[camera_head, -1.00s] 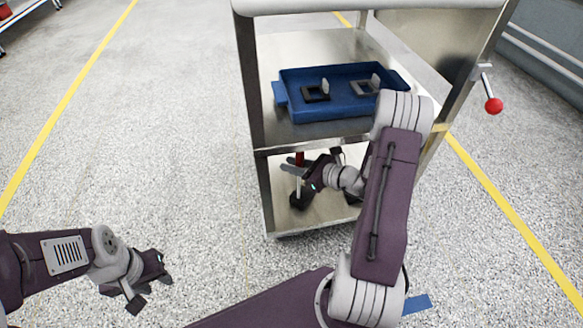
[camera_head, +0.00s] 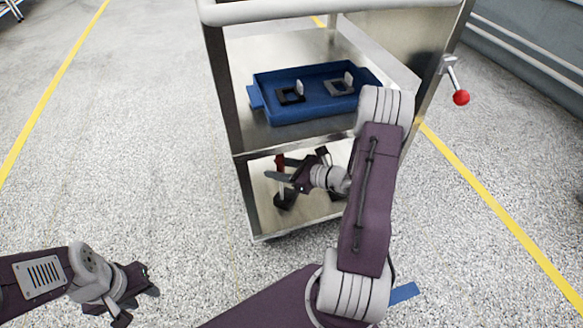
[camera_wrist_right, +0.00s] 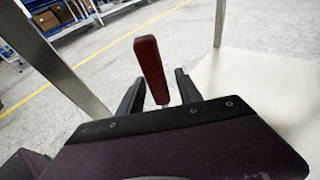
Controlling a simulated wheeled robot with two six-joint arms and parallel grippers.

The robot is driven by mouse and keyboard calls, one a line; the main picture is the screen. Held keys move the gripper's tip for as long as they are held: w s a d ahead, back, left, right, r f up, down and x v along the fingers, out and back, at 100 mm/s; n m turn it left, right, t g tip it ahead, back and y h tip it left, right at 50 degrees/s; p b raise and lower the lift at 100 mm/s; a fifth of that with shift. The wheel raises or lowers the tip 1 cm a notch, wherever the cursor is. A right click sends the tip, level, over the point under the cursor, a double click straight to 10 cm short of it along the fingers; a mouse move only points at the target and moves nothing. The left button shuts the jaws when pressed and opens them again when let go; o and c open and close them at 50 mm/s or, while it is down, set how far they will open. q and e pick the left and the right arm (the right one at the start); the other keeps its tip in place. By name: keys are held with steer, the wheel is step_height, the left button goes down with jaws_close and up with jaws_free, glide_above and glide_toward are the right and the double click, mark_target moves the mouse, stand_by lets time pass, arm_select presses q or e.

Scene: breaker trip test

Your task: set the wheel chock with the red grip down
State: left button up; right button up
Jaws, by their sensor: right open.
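The wheel chock's red grip (camera_head: 280,162) stands upright above a dark foot (camera_head: 285,201) on the cart's lower shelf. My right gripper (camera_head: 279,172) reaches into that shelf from the right at the grip. In the right wrist view, the red grip (camera_wrist_right: 151,68) rises between the two spread fingers of my right gripper (camera_wrist_right: 160,90), with gaps visible beside it. The gripper is open, and the chock's foot is hidden there. My left gripper (camera_head: 138,300) is open and empty over the floor at lower left.
A red-knobbed lever (camera_head: 460,97) is on the cart's right side. Cart posts and the upper shelf frame my right arm. Floor at left is clear.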

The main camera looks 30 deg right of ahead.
steer(key=r+p+v, duration=0.1)
steer(key=p+v, duration=0.3)
steer(key=v, duration=0.5)
steer(key=s+a+n+g+h, duration=0.3)
steer(key=s+a+n+g, duration=0.1)
steer(key=n, duration=1)
steer(key=s+a+r+n+g+h, duration=0.1)
steer(key=s+a+n+g+h, duration=0.3)
steer(key=n, duration=1.1)
steer(key=s+a+g, duration=0.1)
steer(key=a+g, duration=0.2)
steer(key=a, duration=0.1)
steer(key=shift+s+a+r+n, duration=0.2)
steer(key=shift+a+n, duration=0.1)
